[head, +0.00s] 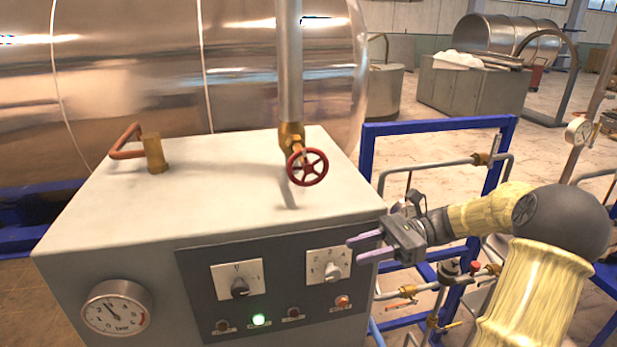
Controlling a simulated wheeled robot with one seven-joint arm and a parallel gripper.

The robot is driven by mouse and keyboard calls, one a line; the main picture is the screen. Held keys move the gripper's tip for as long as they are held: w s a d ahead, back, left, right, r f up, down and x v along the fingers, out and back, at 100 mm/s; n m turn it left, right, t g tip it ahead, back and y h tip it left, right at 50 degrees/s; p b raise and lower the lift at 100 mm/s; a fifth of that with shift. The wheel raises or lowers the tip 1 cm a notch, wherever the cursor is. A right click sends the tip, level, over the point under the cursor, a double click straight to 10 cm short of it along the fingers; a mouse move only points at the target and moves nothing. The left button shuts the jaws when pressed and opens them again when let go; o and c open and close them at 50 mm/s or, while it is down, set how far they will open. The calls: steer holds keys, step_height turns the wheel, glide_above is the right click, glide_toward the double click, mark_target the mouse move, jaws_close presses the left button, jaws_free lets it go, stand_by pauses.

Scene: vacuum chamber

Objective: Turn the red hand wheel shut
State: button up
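The red hand wheel (307,167) has spokes and sits on a brass valve (291,137) at the foot of a vertical grey pipe (289,60), above the top of the grey cabinet. The wheel faces the camera, a little to the right. My gripper (352,249) is to the lower right of the wheel, in front of the cabinet's right front edge and well apart from the wheel. Its two pale purple fingers point left with a gap between them. It is open and nothing shows between the fingers.
The cabinet (225,195) carries a pressure gauge (117,308), a panel with knobs and a lit green lamp (258,320). A red lever (127,143) on a brass fitting stands at the top left. A blue frame (440,124) with pipes stands behind my arm. A large metal tank fills the back left.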

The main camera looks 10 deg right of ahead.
steer(key=s+a+f+n+t+h+b, duration=0.1)
steer(key=s+a+f+n+h+b, duration=0.1)
steer(key=f+n+h, duration=0.3)
steer(key=s+a+f+n+t+h+b, duration=0.1)
steer(key=s+a+f+n+h+b, duration=0.2)
steer(key=f+n+h, duration=0.3)
steer(key=s+a+f+n+t+h+b, duration=0.1)
steer(key=s+a+f+n+h+b, duration=0.2)
steer(key=f, duration=1.1)
steer(key=s+n+h+b, duration=0.1)
steer(key=n+h+b, duration=0.1)
steer(key=n+h, duration=0.1)
steer(key=shift+n, duration=0.3)
steer(key=shift+s+a, duration=0.1)
steer(key=shift+s, duration=0.1)
steer(key=shift+w, duration=0.1)
